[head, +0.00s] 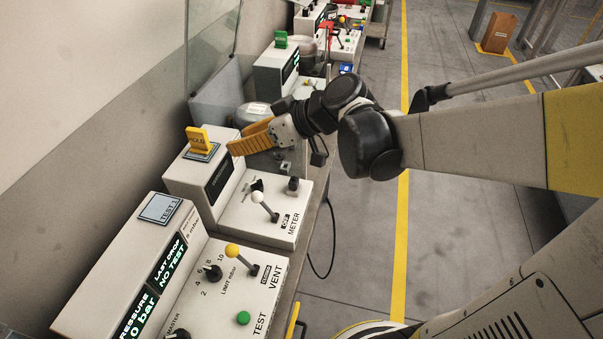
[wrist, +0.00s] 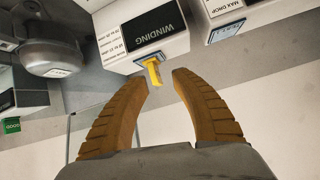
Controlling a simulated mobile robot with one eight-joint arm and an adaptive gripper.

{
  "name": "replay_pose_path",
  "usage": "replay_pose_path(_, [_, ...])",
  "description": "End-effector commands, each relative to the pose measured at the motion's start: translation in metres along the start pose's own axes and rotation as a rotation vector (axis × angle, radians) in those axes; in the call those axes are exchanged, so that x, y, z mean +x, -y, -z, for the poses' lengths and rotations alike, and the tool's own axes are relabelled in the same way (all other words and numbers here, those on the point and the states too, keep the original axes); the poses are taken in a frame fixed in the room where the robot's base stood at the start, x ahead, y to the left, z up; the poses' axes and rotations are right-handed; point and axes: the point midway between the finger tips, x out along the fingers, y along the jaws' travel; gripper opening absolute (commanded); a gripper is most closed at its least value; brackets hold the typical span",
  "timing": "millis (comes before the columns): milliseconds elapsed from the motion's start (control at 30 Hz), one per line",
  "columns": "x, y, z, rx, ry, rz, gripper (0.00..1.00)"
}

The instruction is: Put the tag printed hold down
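The yellow tag printed HOLD (head: 198,139) stands upright on a pad on top of the METER box (head: 182,176) in the head view. In the wrist view the tag (wrist: 154,72) shows just beyond my fingertips, roughly between them. My gripper (head: 233,147) has orange-brown ribbed fingers and is to the right of the tag, apart from it in the head view. The wrist view shows the fingers (wrist: 161,77) spread with nothing clasped between them.
The TEST 1 box (head: 130,260) stands nearer, with an empty blue-grey pad (head: 161,208) on top. A green tag (head: 280,40) stands on a box farther back. A lever with a white knob (head: 258,198) rises from the METER panel. A clear panel (head: 212,55) stands behind.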

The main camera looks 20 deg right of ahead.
Motion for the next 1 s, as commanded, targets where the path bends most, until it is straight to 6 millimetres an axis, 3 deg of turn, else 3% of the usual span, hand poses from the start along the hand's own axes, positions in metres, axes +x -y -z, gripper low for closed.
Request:
replay_pose_path(33, [-0.011, 0.015, -0.015, 0.055, 0.07, -0.039, 0.31])
replay_pose_path(133, [-0.038, 0.031, -0.048, 0.181, 0.199, -0.168, 0.31])
replay_pose_path(300, [-0.087, 0.041, -0.096, 0.339, 0.306, -0.414, 0.31])
replay_pose_path(400, [-0.109, 0.041, -0.114, 0.393, 0.316, -0.528, 0.31])
replay_pose_path(600, [-0.129, 0.038, -0.127, 0.436, 0.306, -0.632, 0.31])
replay_pose_path(1000, [-0.13, 0.038, -0.128, 0.44, 0.305, -0.638, 0.31])
